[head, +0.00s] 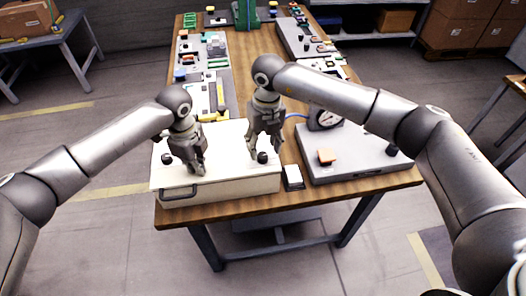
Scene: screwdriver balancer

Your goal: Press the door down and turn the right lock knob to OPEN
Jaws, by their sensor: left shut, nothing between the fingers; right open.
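The cream-white door (222,172) is the flat top of a low box at the front left of the table, with a dark handle (180,192) on its front. The dark left lock knob (167,158) is near the door's left side. The dark right lock knob (262,157) is near its right side. My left gripper (198,170) is shut and empty, pointing down at the door between the knobs; I cannot tell whether it touches. My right gripper (265,150) is open, with its fingers just above or around the right knob. Knob markings are too small to read.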

